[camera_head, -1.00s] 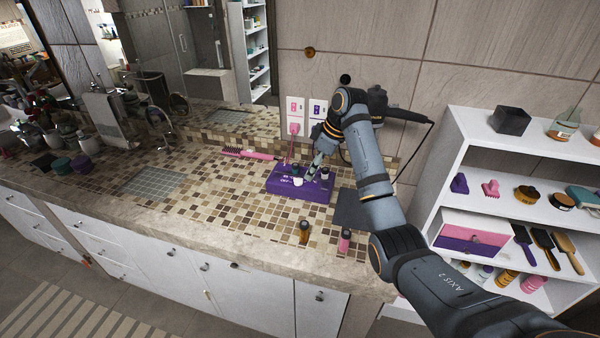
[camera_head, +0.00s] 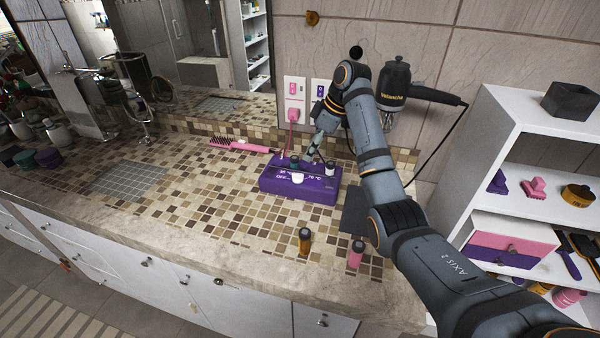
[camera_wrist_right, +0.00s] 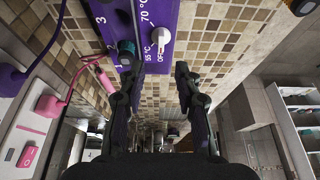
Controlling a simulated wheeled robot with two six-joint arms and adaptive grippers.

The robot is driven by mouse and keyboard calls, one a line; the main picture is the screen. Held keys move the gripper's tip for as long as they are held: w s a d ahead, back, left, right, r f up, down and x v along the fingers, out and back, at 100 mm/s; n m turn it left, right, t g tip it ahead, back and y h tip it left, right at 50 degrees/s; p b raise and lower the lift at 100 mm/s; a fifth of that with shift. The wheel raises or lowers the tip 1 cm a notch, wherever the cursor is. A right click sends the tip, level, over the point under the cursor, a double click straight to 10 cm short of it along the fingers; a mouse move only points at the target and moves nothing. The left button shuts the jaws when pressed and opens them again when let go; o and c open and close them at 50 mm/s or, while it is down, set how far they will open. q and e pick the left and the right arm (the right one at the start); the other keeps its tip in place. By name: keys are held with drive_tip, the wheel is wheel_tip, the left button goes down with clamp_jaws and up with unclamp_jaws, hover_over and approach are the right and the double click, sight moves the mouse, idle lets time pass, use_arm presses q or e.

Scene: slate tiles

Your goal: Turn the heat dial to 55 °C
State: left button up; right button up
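A purple heat control box (camera_head: 315,192) sits on the mosaic counter, below the wall sockets. Its white dial (camera_head: 298,178) is near the front of its top, beside the OFF and °C print. In the right wrist view the white dial (camera_wrist_right: 160,36) is beside the marks OFF, 55 °C and 70 °C; its exact setting is too small to read. My right gripper (camera_head: 312,152) is over the box's back part. In the wrist view its fingers (camera_wrist_right: 158,72) are spread, with nothing between them, apart from the dial. The left finger overlaps a dark teal knob (camera_wrist_right: 127,48). My left gripper is out of view.
A pink comb (camera_head: 240,145) lies left of the box. An amber bottle (camera_head: 304,242) and a pink bottle (camera_head: 355,254) stand in front, near the counter edge. A dark mat (camera_head: 355,208) is right. A hair dryer (camera_head: 395,88) hangs on the wall.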

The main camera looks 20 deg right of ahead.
sight(300, 174)
drive_tip(key=p+x, duration=0.1)
drive_tip(key=x, duration=0.8)
drive_tip(key=shift+s+a+f, duration=0.1)
drive_tip(key=shift+a+f, duration=0.05)
drive_tip(key=shift+c, duration=0.3)
clamp_jaws()
